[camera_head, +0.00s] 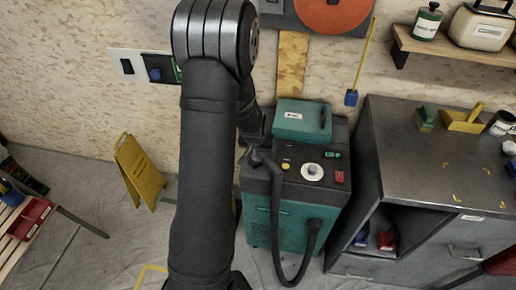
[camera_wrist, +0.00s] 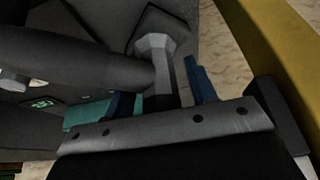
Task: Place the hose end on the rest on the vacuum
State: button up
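The vacuum (camera_head: 293,225) is a teal and dark grey box standing on the floor right of my arm. Its black hose (camera_head: 277,215) leaves a port low on the front, loops down and rises to the top left edge. The hose end (camera_head: 262,156) is there, partly hidden by my arm.
A teal case (camera_head: 300,120) lies on the vacuum's top, behind the control panel (camera_head: 312,171). A dark metal cabinet (camera_head: 430,150) stands close on the right. A yellow floor sign (camera_head: 138,172) is on the left; a yellow surface (camera_wrist: 275,55) is near the gripper in the wrist view.

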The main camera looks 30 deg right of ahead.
jog(key=v, duration=1.2)
jog(key=shift+r, duration=0.15)
dwell(0.3)
jog(key=shift+x, duration=6.05)
